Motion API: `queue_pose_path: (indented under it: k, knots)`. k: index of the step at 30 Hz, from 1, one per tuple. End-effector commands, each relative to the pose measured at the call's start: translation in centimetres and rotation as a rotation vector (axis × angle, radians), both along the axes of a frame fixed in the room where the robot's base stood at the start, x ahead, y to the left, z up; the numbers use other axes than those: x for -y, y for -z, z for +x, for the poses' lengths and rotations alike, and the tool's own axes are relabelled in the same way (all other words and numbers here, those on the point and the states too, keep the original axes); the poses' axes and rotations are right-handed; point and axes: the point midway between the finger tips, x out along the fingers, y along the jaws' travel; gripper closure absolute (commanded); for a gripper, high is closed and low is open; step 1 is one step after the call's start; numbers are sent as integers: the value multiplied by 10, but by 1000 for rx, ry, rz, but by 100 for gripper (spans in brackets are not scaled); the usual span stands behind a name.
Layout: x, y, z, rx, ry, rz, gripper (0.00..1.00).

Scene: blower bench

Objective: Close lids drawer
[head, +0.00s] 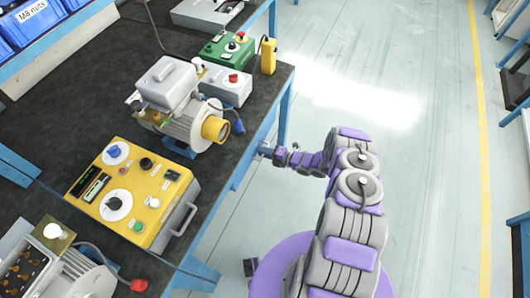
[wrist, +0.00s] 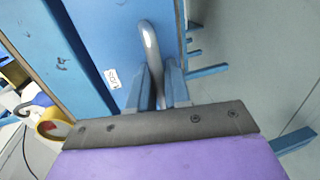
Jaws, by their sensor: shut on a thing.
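The blue drawer front (wrist: 105,35) fills the upper middle of the wrist view. It bears a small white label (wrist: 111,78), too small and turned to read surely. A curved metal handle (wrist: 150,45) stands out from this front. My gripper (wrist: 158,90) is shut on the handle, with one blue-grey finger on each side. In the head view my gripper (head: 266,150) is at the bench's right edge, and the bench top hides the drawer. I cannot tell how far the drawer stands out.
The dark bench top (head: 60,150) carries a yellow control box (head: 150,190), a motor blower (head: 185,110) and a green box (head: 225,48). A blue bench leg (head: 285,95) stands near my gripper. The pale floor (head: 400,70) right of the bench is clear.

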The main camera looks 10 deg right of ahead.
Motion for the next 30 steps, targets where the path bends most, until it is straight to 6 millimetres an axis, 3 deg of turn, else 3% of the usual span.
queue_pose_path:
  k: [2,3,6,22,26,30]
  knots:
    - [-7,1,-2,0,-15,3,100]
    - [-7,1,-2,-1,-16,3,79]
    - [-7,0,-3,0,-15,2,71]
    - [-5,-2,-5,1,-16,2,71]
    - [8,-6,-14,1,-12,0,71]
    - [34,-12,-30,0,-7,0,71]
